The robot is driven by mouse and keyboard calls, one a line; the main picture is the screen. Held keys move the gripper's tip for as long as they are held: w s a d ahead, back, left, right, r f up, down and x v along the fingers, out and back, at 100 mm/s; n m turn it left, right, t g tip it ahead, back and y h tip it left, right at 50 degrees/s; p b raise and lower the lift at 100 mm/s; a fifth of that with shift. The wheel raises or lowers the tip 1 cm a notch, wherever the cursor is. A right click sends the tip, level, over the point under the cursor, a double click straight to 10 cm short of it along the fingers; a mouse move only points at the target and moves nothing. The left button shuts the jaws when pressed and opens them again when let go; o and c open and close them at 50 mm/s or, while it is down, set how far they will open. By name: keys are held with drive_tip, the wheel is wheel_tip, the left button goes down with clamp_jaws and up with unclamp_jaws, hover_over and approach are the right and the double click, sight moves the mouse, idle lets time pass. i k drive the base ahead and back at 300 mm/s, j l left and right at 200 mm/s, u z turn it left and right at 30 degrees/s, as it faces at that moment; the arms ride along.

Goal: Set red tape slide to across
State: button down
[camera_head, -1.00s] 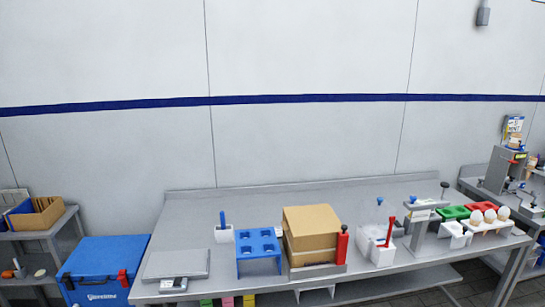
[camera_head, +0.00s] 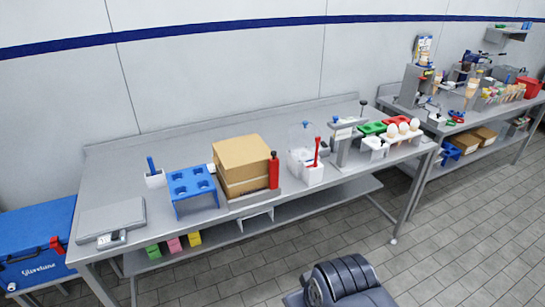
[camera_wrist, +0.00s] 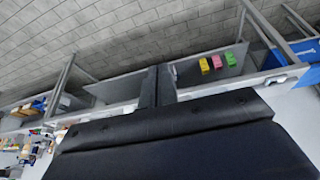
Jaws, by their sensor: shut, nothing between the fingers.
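An upright red piece (camera_head: 274,170), possibly the red tape slide, stands at the right front corner of a cardboard box (camera_head: 240,160) on a low grey stand. I cannot make out its exact shape or setting. My gripper (camera_wrist: 157,70) shows in the wrist view as two dark fingers side by side, shut and empty, well apart from the table goods. In the head view my dark arm shows at the bottom, in front of the table; the fingertips are not clear there. The red piece cannot be picked out in the wrist view.
The long steel table (camera_head: 130,165) also bears a blue rack (camera_head: 193,185), a scale (camera_head: 110,215), a white holder with a red handle (camera_head: 314,172) and an egg rack (camera_head: 405,134). A lower shelf holds coloured blocks (camera_head: 174,244). The tiled floor in front is clear.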

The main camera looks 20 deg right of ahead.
sight(274, 162)
drive_tip(key=i+j+z, duration=0.1)
drive_tip(key=i+z, duration=0.2)
drive_tip(key=i, duration=0.55)
